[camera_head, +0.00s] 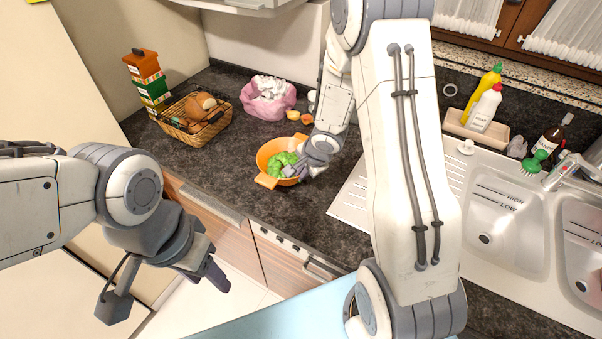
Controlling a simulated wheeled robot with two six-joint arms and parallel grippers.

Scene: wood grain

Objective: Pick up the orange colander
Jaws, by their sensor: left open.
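The orange colander (265,181) sits on the dark countertop near its front edge, with green leafy food (281,163) inside. My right gripper (302,170) is at the colander's right side, over its rim. Its fingers overlap the rim and the food in the picture. I cannot tell whether they touch or grip it. The right side of the colander is partly hidden by this gripper. My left gripper (167,289) is open and empty, low in front of the cabinets, well away from the colander.
A wicker basket of bread (187,127), a carton (146,80) and a pink bag (265,105) stand behind the colander. Small orange and yellow items (300,117) lie near the bag. A sink (505,215) with bottles behind is at right. Counter left of the colander is clear.

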